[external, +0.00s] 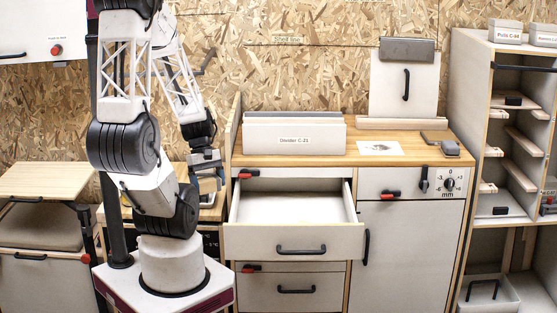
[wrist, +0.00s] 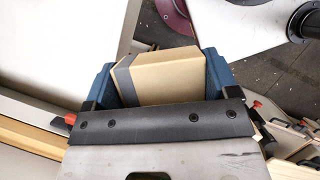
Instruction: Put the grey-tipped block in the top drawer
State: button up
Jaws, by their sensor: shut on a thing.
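The block (wrist: 165,80) is tan with a grey band near its left end in the wrist view. My gripper (wrist: 158,74) is shut on it, with a blue finger on each side. In the external view my gripper (external: 207,178) is left of the open top drawer, beside the cabinet, and the block is too small there to make out clearly. The top drawer (external: 294,240) is pulled out, and its white inside looks empty. The block's lower part is hidden behind the dark bar of my gripper in the wrist view.
A divider bin (external: 294,134) and a paper sheet (external: 379,148) sit on the wooden counter (external: 420,143) above the drawer. A closed lower drawer (external: 290,291) is beneath it. A closed door (external: 400,250) is to the right. Open shelves (external: 520,130) stand at far right.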

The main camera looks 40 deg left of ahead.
jog(key=w+d+m, duration=0.1)
jog(key=w, duration=0.1)
jog(key=w+f+m, duration=0.1)
jog(key=w, duration=0.2)
jog(key=w+d+f+m+g, duration=0.1)
jog(key=w, duration=0.2)
jog(key=shift+w+d, duration=0.1)
jog(key=shift+d, duration=0.25)
jog(key=w+d+f+m+g+y, duration=0.1)
jog(key=w+d+m, duration=0.2)
jog(key=w, duration=0.4)
jog(key=shift+d+f, duration=0.15)
jog(key=shift+d, duration=0.65)
jog(key=shift+w+f, duration=0.1)
jog(key=shift+f, duration=0.05)
send_over(262, 221)
jog(key=shift+f, duration=2.75)
jog(key=shift+f, duration=0.1)
jog(key=shift+f, duration=2)
jog(key=shift+f, duration=0.15)
jog(key=o, duration=0.8)
